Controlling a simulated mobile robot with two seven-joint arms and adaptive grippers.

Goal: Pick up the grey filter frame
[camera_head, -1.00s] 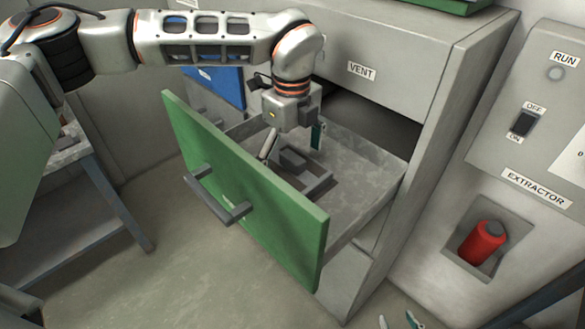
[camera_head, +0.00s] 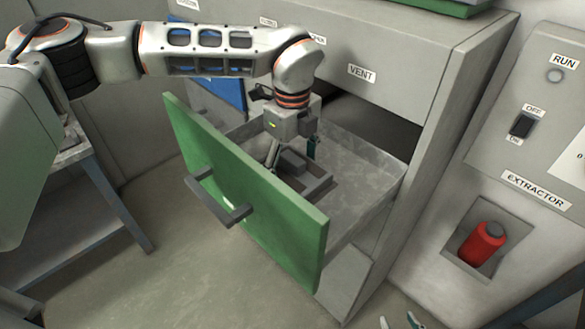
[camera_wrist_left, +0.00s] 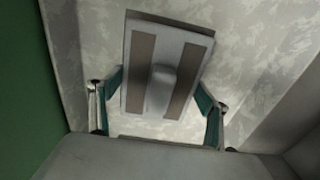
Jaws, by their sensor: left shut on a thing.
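The grey filter frame (camera_head: 319,184) is inside the open drawer, a dark grey rectangular piece with a raised block in its middle. In the left wrist view the filter frame (camera_wrist_left: 145,72) shows as a grey plate with two brown strips and a rounded knob. My left gripper (camera_head: 292,156) reaches down into the drawer from above and is shut on the frame, one teal-padded finger at each side. Whether the frame touches the drawer floor is hard to tell. My right gripper (camera_head: 398,322) shows only as two separated fingertips at the bottom edge; it is open.
The drawer's green front (camera_head: 250,195) with its dark handle (camera_head: 218,200) stands close in front of the left gripper. The grey cabinet marked VENT (camera_head: 385,55) overhangs behind. A red knob (camera_head: 482,243) sits in the right wall panel. The drawer's right part is bare.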

